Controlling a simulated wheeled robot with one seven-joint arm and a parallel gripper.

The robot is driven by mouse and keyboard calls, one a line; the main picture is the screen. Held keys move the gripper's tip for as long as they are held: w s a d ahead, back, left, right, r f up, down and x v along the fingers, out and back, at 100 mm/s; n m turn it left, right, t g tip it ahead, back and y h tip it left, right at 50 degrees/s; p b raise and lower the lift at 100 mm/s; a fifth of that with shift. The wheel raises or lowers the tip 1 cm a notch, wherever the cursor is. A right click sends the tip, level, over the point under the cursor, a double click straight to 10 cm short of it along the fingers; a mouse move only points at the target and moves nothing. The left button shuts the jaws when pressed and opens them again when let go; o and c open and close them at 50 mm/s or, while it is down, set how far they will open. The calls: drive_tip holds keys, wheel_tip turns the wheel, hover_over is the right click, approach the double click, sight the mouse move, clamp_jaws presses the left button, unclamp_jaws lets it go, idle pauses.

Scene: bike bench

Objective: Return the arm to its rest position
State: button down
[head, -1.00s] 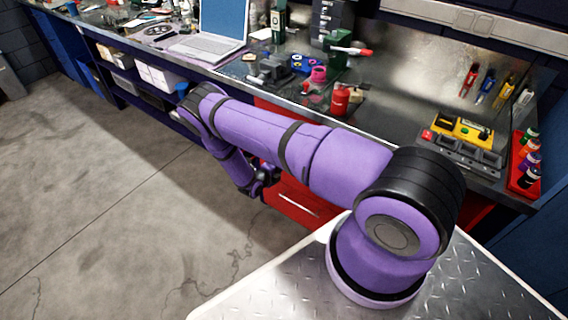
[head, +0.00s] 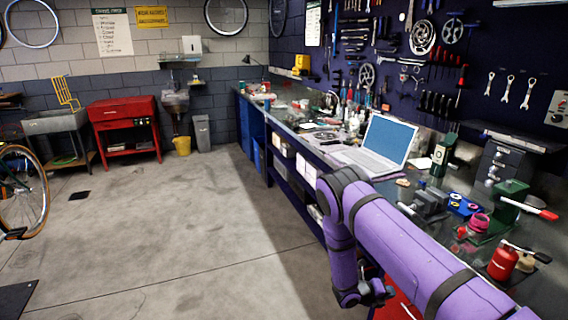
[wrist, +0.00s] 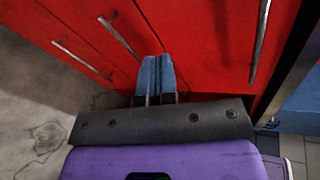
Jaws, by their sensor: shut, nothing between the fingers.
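My purple arm reaches along the front of the workbench (head: 480,215) in the head view and bends down at its far end. My gripper (head: 377,296) hangs low there, below the bench top, near the red drawers (head: 398,306). In the wrist view my gripper (wrist: 156,75) has its two blue-grey fingers together with nothing between them. The red drawer fronts (wrist: 205,40) with metal handles lie beyond the fingertips. I cannot tell how small the gap is. The arm's base is out of the head view.
The bench holds a laptop (head: 378,145), a vise (head: 430,203), a red can (head: 502,262) and a green tool with a red-tipped handle (head: 505,205). Open concrete floor (head: 170,230) lies left. A red cabinet (head: 125,120) and a bicycle wheel (head: 22,190) stand farther off.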

drive_tip(key=s+r+m+g+y, duration=0.25)
drive_tip(key=r+m, duration=0.75)
drive_tip(key=r, duration=0.9)
drive_tip(key=s+r+m+g+y, duration=0.25)
drive_tip(key=r+m, duration=0.65)
drive_tip(key=r, duration=1)
drive_tip(key=s+a+r+m+t+y, duration=0.3)
drive_tip(key=s+r+m+y, duration=0.2)
drive_tip(key=s+r+m, duration=0.7)
drive_tip(key=s+a+r+m+t+y, duration=0.2)
drive_tip(key=s+r, duration=0.2)
drive_tip(key=s, duration=0.4)
drive_tip(key=s+a+r+m+t+y, duration=0.1)
drive_tip(key=s+r, duration=0.3)
drive_tip(key=s, duration=0.5)
drive_tip(key=shift+s+a+r+m+t+y, duration=0.2)
drive_tip(key=shift+a+r+m+t+y, duration=0.25)
drive_tip(key=shift+m, duration=0.45)
